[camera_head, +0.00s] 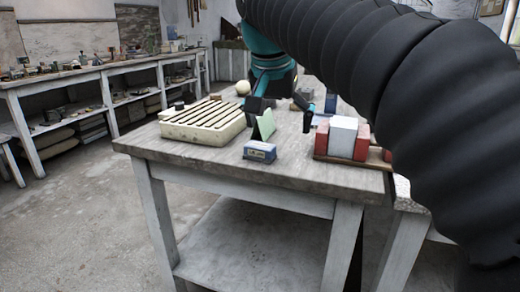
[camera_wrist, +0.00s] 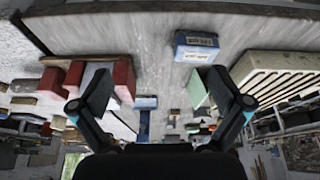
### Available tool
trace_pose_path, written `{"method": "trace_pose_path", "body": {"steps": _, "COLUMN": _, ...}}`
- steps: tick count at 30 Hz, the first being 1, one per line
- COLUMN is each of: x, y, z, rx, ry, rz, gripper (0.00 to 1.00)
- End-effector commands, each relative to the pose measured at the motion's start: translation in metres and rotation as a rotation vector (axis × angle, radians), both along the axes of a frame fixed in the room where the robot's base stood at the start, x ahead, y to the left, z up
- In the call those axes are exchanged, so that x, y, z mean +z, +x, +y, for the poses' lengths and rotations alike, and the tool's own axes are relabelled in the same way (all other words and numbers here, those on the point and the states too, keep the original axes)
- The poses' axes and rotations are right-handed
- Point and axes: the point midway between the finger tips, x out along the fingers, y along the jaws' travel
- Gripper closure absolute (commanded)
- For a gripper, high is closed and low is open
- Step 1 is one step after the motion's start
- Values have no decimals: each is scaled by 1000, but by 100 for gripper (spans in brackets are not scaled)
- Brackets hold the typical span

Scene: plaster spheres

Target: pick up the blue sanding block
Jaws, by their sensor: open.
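A small blue block with a pale printed label (camera_head: 260,151) lies near the front edge of the table, and it shows upper centre-right in the wrist view (camera_wrist: 196,46). I take it for the sanding block. My gripper (camera_head: 281,115) is open, with its two fingers spread above the table behind the block. In the wrist view my gripper (camera_wrist: 160,88) has nothing between its fingers that I can see held, and the block lies beyond the fingertips. The block is apart from both fingers.
A cream slotted rack (camera_head: 203,137) stands left of the block. A light green piece (camera_head: 264,125) stands just behind it. Red and white blocks (camera_head: 343,137) sit on a wooden tray at right. Another blue item (camera_head: 331,103) is farther back. The worn grey table (camera_head: 225,166) is clear around the block's front.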

Motion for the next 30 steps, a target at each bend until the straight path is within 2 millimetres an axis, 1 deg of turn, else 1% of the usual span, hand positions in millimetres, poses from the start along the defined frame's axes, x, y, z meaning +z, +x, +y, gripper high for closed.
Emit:
{"method": "trace_pose_path", "body": {"steps": 1, "x": 9, "y": 10, "z": 16, "rx": -17, "ry": -1, "rz": 0, "gripper": 0}}
{"method": "trace_pose_path", "body": {"steps": 3, "x": 19, "y": 18, "z": 31, "rx": -51, "ry": -1, "rz": -2, "gripper": 0}}
{"method": "trace_pose_path", "body": {"steps": 6, "x": 29, "y": 25, "z": 47, "rx": -91, "ry": 1, "rz": -5, "gripper": 0}}
{"method": "trace_pose_path", "body": {"steps": 9, "x": 34, "y": 29, "z": 58, "rx": -117, "ry": 2, "rz": -8, "gripper": 0}}
{"method": "trace_pose_path", "body": {"steps": 11, "x": 35, "y": 30, "z": 61, "rx": -127, "ry": 3, "rz": -8, "gripper": 0}}
{"method": "trace_pose_path", "body": {"steps": 14, "x": 28, "y": 33, "z": 61, "rx": -134, "ry": 2, "rz": -8, "gripper": 0}}
{"method": "trace_pose_path", "body": {"steps": 24, "x": -26, "y": 53, "z": 51, "rx": -134, "ry": 2, "rz": -7, "gripper": 0}}
{"method": "trace_pose_path", "body": {"steps": 27, "x": -36, "y": 57, "z": 49, "rx": -134, "ry": 3, "rz": -8, "gripper": 0}}
{"method": "trace_pose_path", "body": {"steps": 30, "x": -41, "y": 60, "z": 48, "rx": -133, "ry": 4, "rz": -10, "gripper": 0}}
